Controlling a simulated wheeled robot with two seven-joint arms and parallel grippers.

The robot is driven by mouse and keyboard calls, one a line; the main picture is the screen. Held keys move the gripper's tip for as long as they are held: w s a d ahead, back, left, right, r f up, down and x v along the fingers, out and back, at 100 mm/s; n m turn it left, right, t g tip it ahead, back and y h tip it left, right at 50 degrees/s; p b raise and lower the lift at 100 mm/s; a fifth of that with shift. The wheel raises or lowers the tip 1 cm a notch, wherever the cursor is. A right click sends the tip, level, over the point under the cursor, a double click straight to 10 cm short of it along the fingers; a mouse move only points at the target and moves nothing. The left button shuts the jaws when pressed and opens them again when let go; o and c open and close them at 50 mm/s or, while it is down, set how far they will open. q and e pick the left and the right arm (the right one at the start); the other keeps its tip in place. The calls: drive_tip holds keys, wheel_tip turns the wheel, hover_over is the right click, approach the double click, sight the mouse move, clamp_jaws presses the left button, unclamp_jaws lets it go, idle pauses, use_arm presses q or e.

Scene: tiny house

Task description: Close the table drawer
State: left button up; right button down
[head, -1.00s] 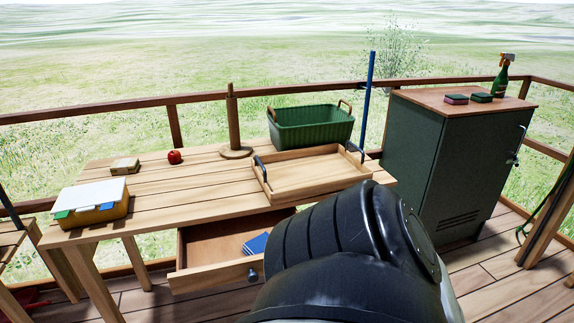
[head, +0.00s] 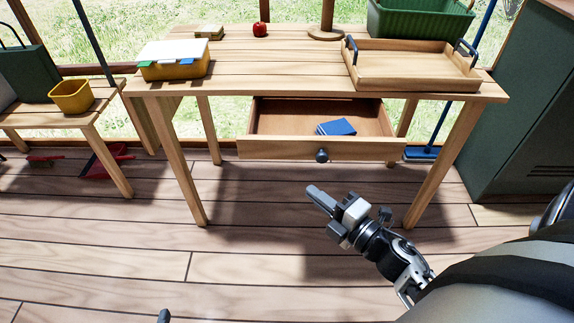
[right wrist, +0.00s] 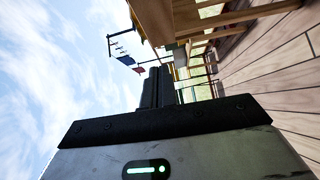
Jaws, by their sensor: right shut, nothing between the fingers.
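The wooden table (head: 270,68) has its drawer (head: 262,149) pulled out toward me in the head view. The drawer's front has a round dark knob (head: 321,155) at its middle. A folded blue item (head: 336,127) lies inside the drawer. My right gripper (head: 314,192) is shut and empty, in front of and below the drawer front, apart from the knob. Its closed fingers also show in the right wrist view (right wrist: 158,86). A small grey tip (head: 163,316) at the bottom edge may belong to my left gripper; the rest of it is out of frame.
On the tabletop are a wooden tray (head: 410,82), a green basket (head: 418,22), a red apple (head: 260,30) and a yellow box (head: 173,68). A green cabinet (head: 530,120) stands at right, a low bench (head: 95,112) at left. The floor before the drawer is clear.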

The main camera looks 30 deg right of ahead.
drive_tip(key=x, duration=0.4)
drive_tip(key=d+x, duration=0.1)
drive_tip(key=x, duration=0.3)
drive_tip(key=d+x, duration=0.1)
drive_tip(key=x, duration=0.3)
drive_tip(key=shift+w, duration=0.2)
drive_tip(key=shift+w+d, duration=0.25)
drive_tip(key=shift+w, duration=0.15)
